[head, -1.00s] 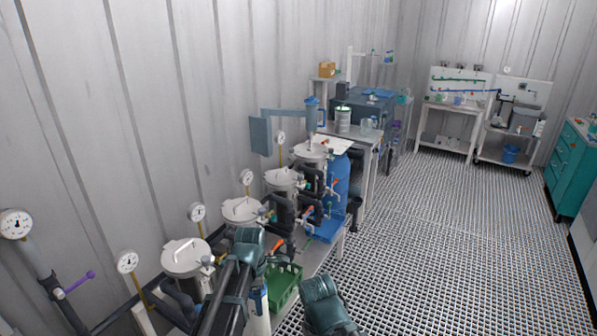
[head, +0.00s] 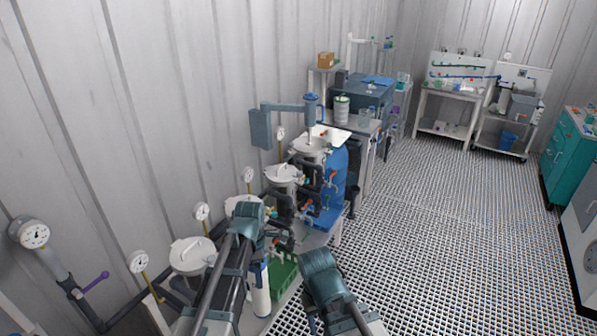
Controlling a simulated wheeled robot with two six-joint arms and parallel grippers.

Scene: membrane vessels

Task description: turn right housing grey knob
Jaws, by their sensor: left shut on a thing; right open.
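A row of steel housings with pale lids runs along the wall; the rightmost housing (head: 311,145) is farthest away. Nearer ones are a middle housing (head: 283,176) and the nearest (head: 193,256). Dark pipes and small red and orange handles crowd their right sides; I cannot make out which part is the grey knob. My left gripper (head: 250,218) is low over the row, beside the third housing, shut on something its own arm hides. My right gripper (head: 320,276) is open, right of the green crate and apart from the housings. Its fingertips are hidden.
A green crate (head: 284,278) and a white cylinder (head: 261,290) stand between my arms. A blue panel (head: 333,180) is by the far housing. Pressure gauges (head: 35,234) and a purple-handled valve (head: 95,283) are at left. The grating floor (head: 440,230) at right is clear.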

